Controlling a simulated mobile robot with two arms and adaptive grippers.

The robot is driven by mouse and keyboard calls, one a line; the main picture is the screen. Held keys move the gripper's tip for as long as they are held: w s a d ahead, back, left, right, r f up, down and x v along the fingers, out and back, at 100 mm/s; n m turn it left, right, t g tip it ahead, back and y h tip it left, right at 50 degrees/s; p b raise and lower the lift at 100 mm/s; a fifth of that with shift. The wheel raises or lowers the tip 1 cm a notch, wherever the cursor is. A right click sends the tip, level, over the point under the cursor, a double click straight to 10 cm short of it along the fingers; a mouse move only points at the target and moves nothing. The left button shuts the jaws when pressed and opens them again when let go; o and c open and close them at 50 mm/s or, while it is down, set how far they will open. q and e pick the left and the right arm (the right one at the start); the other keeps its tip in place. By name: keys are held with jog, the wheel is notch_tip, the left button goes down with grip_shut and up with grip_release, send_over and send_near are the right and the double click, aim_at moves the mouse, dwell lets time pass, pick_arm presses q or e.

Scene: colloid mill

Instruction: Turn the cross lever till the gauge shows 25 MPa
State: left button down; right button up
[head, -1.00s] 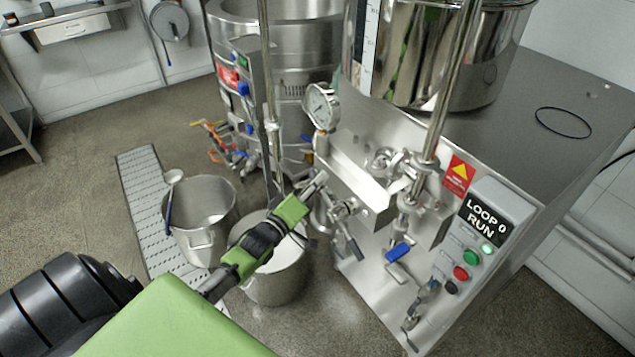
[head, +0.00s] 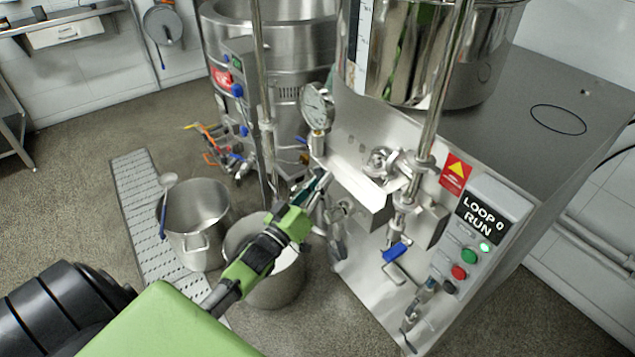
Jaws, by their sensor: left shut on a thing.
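The round pressure gauge (head: 318,106) stands on the mill's steel block (head: 348,188), its white dial facing left; the needle is too small to read. My left gripper (head: 318,186) is at the left end of this block, below the gauge. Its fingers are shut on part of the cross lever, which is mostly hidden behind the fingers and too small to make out. My right gripper is not in view.
A blue-handled valve (head: 397,252) and a control box (head: 484,232) are on the mill's front. A drain grate (head: 135,200) runs along the left.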

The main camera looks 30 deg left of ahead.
pick_arm(q)
jog(key=shift+s+d+r+m+t+h+b, duration=0.2)
jog(key=shift+s+d+r+m+h, duration=0.15)
jog(key=shift+d+m, duration=0.35)
jog(key=shift+s+d+r+m+t+h+b, duration=0.15)
jog(key=shift+d+m+h, duration=0.25)
jog(key=shift+m, duration=0.6)
jog(key=c, duration=2)
grip_release()
jog(key=shift+r, duration=0.1)
jog(key=shift+s+f, duration=0.25)
jog(key=v, duration=1.1)
jog(key=shift+s, duration=0.25)
